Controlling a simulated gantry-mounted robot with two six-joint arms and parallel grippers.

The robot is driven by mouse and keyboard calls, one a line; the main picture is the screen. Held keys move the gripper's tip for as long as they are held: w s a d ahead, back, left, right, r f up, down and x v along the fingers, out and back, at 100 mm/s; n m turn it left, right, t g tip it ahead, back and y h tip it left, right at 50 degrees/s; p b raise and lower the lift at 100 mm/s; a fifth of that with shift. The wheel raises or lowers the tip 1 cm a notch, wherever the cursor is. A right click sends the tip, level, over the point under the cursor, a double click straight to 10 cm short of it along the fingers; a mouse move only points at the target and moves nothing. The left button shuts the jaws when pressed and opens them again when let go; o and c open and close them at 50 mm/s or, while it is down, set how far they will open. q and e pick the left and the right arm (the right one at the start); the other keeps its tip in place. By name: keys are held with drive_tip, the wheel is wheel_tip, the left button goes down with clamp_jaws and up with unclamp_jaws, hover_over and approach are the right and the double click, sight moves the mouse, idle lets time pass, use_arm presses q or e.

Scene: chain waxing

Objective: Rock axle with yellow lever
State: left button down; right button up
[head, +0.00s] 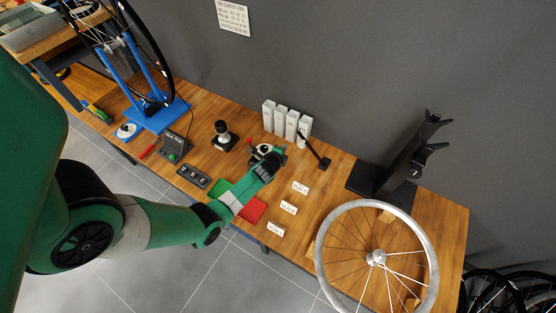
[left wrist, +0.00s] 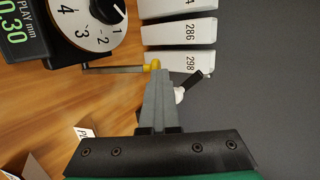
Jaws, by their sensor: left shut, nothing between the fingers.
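The yellow lever (left wrist: 152,65) shows in the left wrist view as a yellow knob on the end of a thin metal rod, beside a white numbered dial (left wrist: 88,20). My left gripper (left wrist: 157,75) is shut and empty. Its grey fingertips are right at the yellow knob; I cannot tell whether they touch it. In the head view my left gripper (head: 274,156) is low over the table and covers most of this spot. I cannot make out the axle itself. My right gripper is not in view.
White numbered boxes (head: 282,120) stand behind my gripper, with a black arm on a base (head: 322,162) to the right. A spoked wheel (head: 432,258) lies on the right of the wooden table. A black-topped device (head: 222,130) and a display box (head: 173,146) stand left.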

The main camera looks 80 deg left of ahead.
use_arm(q)
drive_tip(key=shift+s+f, duration=0.25)
drive_tip(key=shift+f, duration=0.15)
idle(0.3)
drive_tip(key=w+r+p+v, duration=0.1)
drive_tip(key=p+v, duration=0.7)
drive_tip(key=v, duration=0.6)
drive_tip(key=shift+a+r, duration=0.2)
drive_tip(key=shift+r, duration=0.1)
